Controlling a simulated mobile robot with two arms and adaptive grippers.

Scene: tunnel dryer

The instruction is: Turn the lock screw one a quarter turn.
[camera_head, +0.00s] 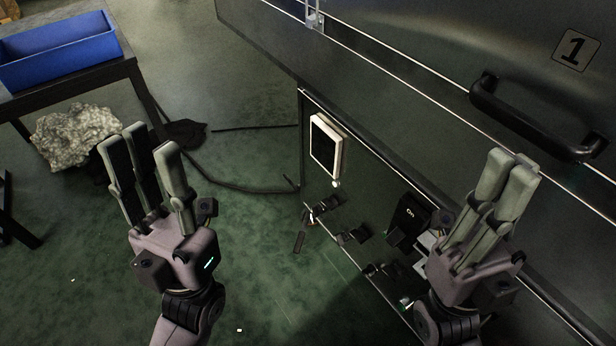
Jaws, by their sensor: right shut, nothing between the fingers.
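The dryer's lower side panel (318,180) carries several small dark fittings, one of them a black fitting (352,236) below the screen. They are too small and dark to tell which is lock screw one. A key-like piece (313,217) with a hanging tag (299,242) sits at the panel's left part. My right gripper (512,172) is shut and empty, in front of the panel's right part, and hides some of it. My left gripper (140,150) is open and empty over the floor, well left of the panel, with its fingers pointing up and apart.
A white-framed screen (326,146) and a black box marked "On" (408,222) are on the panel. A black bar handle (535,120) and a "1" plate (575,49) are above. A blue bin (60,50) is on a table; a pale lump (75,137) lies below.

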